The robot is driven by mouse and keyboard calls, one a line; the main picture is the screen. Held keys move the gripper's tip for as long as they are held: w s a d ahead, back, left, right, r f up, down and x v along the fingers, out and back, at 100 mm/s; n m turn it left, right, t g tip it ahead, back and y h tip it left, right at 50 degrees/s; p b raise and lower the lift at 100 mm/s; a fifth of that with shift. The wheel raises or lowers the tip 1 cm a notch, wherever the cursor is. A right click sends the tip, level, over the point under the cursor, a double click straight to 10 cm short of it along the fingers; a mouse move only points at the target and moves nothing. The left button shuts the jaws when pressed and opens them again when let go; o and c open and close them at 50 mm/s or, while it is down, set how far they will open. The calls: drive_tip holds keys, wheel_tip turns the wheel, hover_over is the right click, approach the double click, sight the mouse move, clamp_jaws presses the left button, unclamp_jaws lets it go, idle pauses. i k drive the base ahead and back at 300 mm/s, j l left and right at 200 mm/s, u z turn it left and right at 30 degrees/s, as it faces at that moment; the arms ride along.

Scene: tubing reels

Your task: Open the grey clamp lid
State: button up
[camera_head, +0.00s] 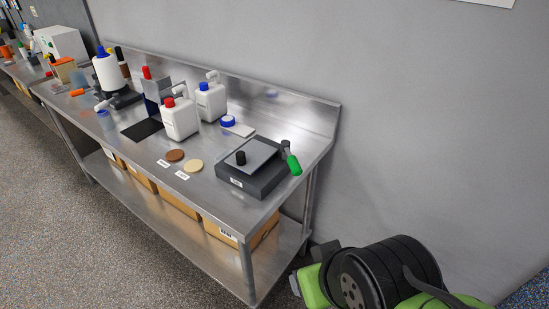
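The grey clamp lid (251,154) is a flat square plate on top of a dark grey box-like base (252,184) at the right end of the steel bench. The lid lies down over the base and looks closed. A black knob (241,157) stands at the lid's left front side. A green-ended lever (292,162) with a dark upper part sticks up at the base's right side. Whether the lever touches the lid is too small to tell. My gripper is not in view.
The steel bench (214,172) has a backsplash along the grey wall. White jugs with a red cap (180,118) and a blue cap (210,101) stand left of the clamp. Brown (174,155) and tan (194,166) discs lie nearer. Cardboard boxes (179,200) sit on the lower shelf.

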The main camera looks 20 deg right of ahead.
sight(249, 158)
drive_tip(key=i+u, duration=0.1)
drive_tip(key=u, duration=0.75)
drive_tip(key=i+u, duration=0.15)
drive_tip(key=u, duration=0.25)
drive_tip(key=l+u, duration=0.1)
drive_tip(key=u, duration=0.35)
drive_tip(key=i+l+u, duration=0.1)
drive_tip(key=u, duration=0.3)
